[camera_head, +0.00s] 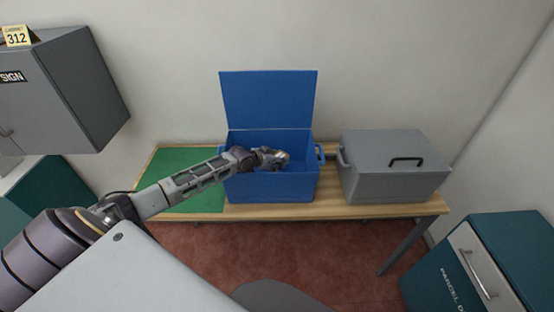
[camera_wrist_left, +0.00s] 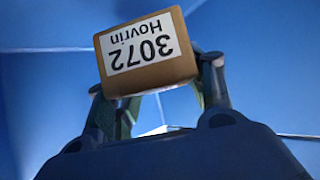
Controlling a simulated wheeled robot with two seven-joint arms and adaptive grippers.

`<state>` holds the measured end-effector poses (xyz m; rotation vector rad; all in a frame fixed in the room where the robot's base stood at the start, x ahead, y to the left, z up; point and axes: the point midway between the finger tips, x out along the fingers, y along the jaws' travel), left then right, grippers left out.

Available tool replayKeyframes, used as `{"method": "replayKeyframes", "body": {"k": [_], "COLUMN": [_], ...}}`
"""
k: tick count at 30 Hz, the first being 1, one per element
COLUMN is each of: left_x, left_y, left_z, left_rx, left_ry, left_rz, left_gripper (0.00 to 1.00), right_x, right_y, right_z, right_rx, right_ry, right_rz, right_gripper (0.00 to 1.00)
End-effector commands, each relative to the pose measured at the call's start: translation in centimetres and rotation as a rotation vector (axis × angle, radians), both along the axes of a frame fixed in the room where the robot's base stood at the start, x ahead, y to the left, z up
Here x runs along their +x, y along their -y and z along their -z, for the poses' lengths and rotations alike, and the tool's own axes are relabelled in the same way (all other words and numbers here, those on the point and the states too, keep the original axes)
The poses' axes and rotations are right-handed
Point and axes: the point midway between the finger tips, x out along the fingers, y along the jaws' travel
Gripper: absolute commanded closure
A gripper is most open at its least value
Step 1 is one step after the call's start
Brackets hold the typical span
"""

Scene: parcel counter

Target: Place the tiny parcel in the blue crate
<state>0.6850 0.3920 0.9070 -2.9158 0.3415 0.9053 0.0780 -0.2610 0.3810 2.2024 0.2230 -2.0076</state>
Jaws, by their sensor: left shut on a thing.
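The tiny parcel (camera_wrist_left: 148,58) is a small brown box with a white label reading "3072 Hovrin", upside down in the left wrist view. My left gripper (camera_wrist_left: 157,95) is shut on it, one finger on each side. In the head view my left gripper (camera_head: 275,159) is over the opening of the blue crate (camera_head: 270,189), and I cannot make out the parcel there. The crate stands on the table with its lid raised at the back. Blue walls fill the background of the left wrist view. My right gripper is not in view.
A closed grey crate (camera_head: 392,180) with a black handle stands on the wooden table (camera_head: 330,210) to the right. A green mat (camera_head: 180,163) lies at the left. A grey cabinet (camera_head: 65,90) hangs at the left wall. A teal parcel cabinet (camera_head: 440,281) stands at the lower right.

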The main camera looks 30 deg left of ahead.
Motion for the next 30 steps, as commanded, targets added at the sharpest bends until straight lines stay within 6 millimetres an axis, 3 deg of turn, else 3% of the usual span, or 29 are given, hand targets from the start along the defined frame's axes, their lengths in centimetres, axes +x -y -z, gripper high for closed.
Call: {"method": "replayKeyframes", "body": {"k": [29,30], "left_x": [0.0,-0.1], "left_y": [0.1,0.1], "left_z": [1.2,1.3], "left_rx": [-0.001,0.0], "left_ry": [0.001,-0.001], "left_rz": [0.001,0.001], "left_gripper": [0.81,0.46], "right_x": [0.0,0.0], "right_y": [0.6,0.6], "right_z": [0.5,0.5], "right_rx": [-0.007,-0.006], "right_ry": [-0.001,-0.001], "right_rz": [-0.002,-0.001], "right_gripper": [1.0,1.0]}}
